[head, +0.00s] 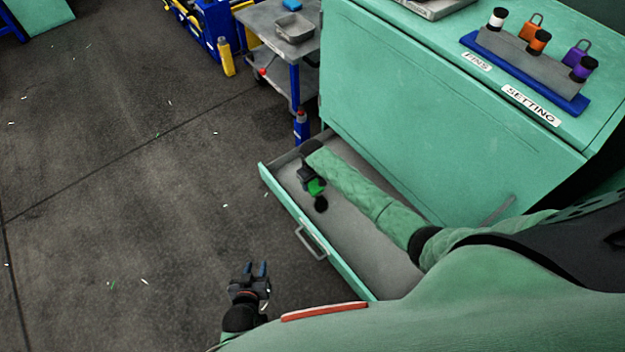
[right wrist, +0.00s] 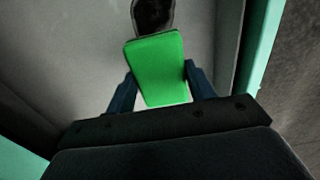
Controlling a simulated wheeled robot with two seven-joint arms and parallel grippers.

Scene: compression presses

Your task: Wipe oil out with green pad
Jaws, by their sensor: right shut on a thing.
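The green pad (head: 317,187) is between the fingers of my right gripper (head: 311,182), inside the open drawer (head: 370,240). In the right wrist view the pad (right wrist: 158,68) lies flat between the two blue fingers of my right gripper (right wrist: 160,90), which is shut on it. A dark oil patch (head: 321,205) is on the drawer floor just beyond the pad. The oil (right wrist: 152,14) also shows at the top of the right wrist view, partly covered by the pad's far edge. My left gripper (head: 255,268) is open and empty, outside the drawer.
The drawer's front wall and handle (head: 311,243) face the open floor. The green cabinet (head: 430,110) stands behind the drawer, with a rack of pins and padlocks (head: 530,60) on top. A grey cart (head: 280,40) stands beyond the drawer's far end.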

